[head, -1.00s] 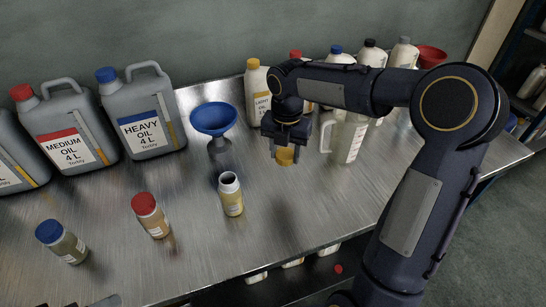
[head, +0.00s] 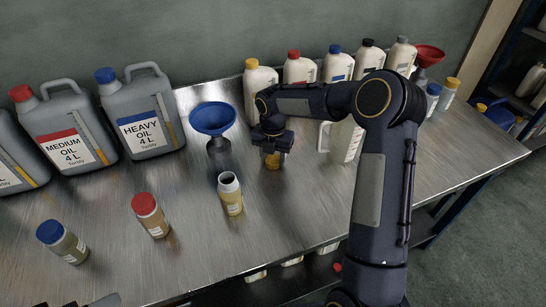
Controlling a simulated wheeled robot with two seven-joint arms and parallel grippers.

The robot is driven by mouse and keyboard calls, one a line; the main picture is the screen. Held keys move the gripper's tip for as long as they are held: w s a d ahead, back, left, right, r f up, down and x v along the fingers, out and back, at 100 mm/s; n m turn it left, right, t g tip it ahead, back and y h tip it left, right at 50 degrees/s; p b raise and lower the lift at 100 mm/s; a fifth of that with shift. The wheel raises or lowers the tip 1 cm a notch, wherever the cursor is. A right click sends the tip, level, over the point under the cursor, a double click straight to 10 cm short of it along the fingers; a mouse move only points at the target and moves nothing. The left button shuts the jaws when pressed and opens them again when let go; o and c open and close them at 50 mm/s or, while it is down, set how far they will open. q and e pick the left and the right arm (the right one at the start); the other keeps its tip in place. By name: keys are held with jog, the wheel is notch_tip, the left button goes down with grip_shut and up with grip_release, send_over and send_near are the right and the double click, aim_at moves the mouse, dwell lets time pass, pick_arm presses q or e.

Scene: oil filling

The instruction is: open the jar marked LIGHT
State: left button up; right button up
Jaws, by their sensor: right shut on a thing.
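A blue funnel (head: 213,118) stands behind the open jar. A red-capped jar (head: 151,214) and a blue-capped jar (head: 62,241) stand to the left. Large grey canisters (head: 143,119) and several white bottles (head: 300,69) line the back. The table's front middle is clear.

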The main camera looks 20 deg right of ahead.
jog(key=shift+f, duration=0.1)
jog(key=o, duration=1.1)
